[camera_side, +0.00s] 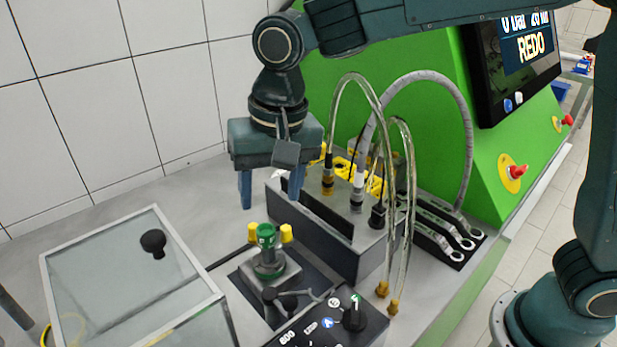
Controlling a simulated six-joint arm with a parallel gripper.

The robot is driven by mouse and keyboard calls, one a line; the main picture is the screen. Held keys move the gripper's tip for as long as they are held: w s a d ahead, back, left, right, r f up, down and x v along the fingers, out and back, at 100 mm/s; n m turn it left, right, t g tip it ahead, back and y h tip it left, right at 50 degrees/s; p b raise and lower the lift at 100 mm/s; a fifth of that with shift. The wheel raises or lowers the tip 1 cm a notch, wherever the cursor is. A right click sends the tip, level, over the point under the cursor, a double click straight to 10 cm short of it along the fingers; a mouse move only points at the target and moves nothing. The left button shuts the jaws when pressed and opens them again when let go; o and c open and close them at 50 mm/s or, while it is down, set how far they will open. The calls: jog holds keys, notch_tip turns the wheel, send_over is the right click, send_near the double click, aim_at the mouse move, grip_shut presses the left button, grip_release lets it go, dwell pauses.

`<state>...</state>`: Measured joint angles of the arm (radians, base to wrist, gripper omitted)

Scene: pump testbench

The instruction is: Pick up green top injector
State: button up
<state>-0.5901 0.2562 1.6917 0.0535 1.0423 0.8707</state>
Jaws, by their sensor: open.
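The green top injector (267,236) stands upright in a grey holder (270,272) at the lower middle of the side view, with a yellow cap on each side of its top. My gripper (270,194) hangs above it, pointing down, with two blue fingers spread wide apart. The gripper is open and empty. The fingertips are a little above the injector's green top in the picture, and the gap between them lies roughly over it. How far the gripper is from it in depth is hard to tell.
A dark metal block (345,235) with clear hoses (386,130) and yellow fittings stands right behind the injector. A glass-lidded box (130,285) is at left. A control panel (330,325) with a black knob is in front. A green machine (400,120) with a screen stands behind.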

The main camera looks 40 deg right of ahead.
jog(key=s+r+n+t, duration=0.1)
jog(key=n, duration=0.1)
jog(key=s+d+r+n, duration=0.1)
jog(key=n, duration=0.2)
jog(key=s+r+n+t+y, duration=0.1)
jog(key=n, duration=0.2)
jog(key=shift+d+r+t, duration=0.1)
jog(key=shift+d+t, duration=0.2)
jog(key=shift+d, duration=0.1)
send_over(264, 233)
jog(key=s+d, duration=0.1)
jog(key=s, duration=0.1)
jog(key=shift+d+f, duration=0.1)
jog(key=shift+f, duration=3.9)
jog(key=shift+f, duration=0.1)
jog(key=shift+x, duration=2.55)
jog(key=shift+c, duration=0.4)
grip_shut()
